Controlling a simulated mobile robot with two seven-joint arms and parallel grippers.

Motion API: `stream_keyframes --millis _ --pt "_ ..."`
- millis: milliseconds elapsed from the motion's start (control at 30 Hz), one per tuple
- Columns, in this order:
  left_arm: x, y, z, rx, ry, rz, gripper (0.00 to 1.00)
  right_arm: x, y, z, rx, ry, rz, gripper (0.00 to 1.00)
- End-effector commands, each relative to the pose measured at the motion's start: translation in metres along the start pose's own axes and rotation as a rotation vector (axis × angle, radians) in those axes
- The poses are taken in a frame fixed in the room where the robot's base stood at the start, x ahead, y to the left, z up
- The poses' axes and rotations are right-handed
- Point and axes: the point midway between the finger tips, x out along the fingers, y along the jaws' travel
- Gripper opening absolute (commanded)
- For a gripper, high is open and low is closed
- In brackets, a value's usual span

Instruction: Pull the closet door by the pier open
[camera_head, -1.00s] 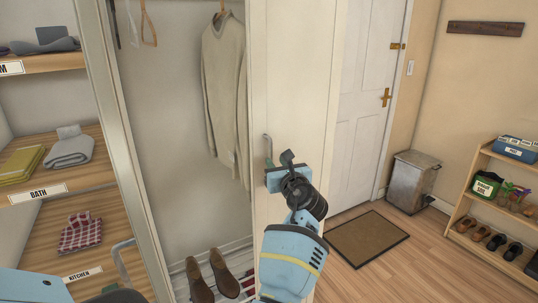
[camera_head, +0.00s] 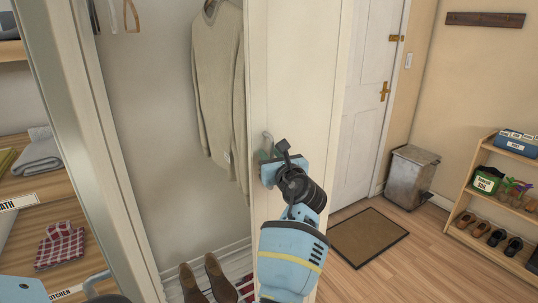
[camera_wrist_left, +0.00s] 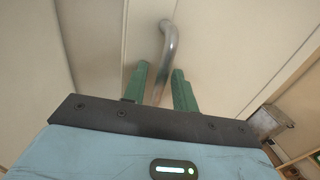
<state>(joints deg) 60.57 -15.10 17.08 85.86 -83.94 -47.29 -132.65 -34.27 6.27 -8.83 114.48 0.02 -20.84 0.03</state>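The closet stands open, with a jumper and shoes visible inside. A cream closet door (camera_head: 296,65) is at the right of the opening, with a grey metal bar handle (camera_head: 267,143). My left gripper (camera_head: 284,160) is at this handle. In the left wrist view the curved handle (camera_wrist_left: 168,42) runs down between the two green fingers (camera_wrist_left: 160,85), which are close around it; its lower part is partly hidden. A pale pier (camera_head: 85,150) stands at the left of the opening. My right gripper is not clearly visible.
Open shelves with folded cloths (camera_head: 38,152) are at the far left. Another bar handle (camera_head: 93,284) shows at lower left. A brown mat (camera_head: 368,237), a metal bin (camera_head: 410,177) and a shoe rack (camera_head: 490,205) are at the right. The floor between them is clear.

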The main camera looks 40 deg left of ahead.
Motion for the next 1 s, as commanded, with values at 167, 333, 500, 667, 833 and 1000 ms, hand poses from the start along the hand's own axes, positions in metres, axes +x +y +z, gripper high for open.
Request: stream_keyframes --millis 167,333,500,667,833,1000 --pt "-0.0009 -0.0006 0.0002 0.000 0.000 0.000 0.28 0.0005 -0.0002 0.0012 0.000 -0.002 -0.001 0.36" --pt "-0.0009 -0.0006 0.0008 0.000 0.000 0.000 0.28 0.0004 0.0000 0.0009 -0.001 -0.002 -0.001 0.36" --pt "-0.0008 -0.0006 0.0007 0.000 0.000 0.000 0.10 0.0003 0.0004 0.0010 -0.002 -0.002 -0.001 0.36" --pt "-0.0007 -0.0006 0.0005 0.000 0.000 0.000 0.00 0.0002 0.0004 0.0011 -0.002 -0.002 0.000 0.36" --pt "-0.0006 -0.0005 0.0004 0.000 0.000 0.001 0.00 0.0002 0.0004 0.0012 -0.002 -0.002 0.000 0.36" --pt "-0.0007 -0.0003 0.0006 0.001 0.000 0.006 0.00 -0.0002 0.0003 0.0009 -0.002 -0.002 0.000 0.36"
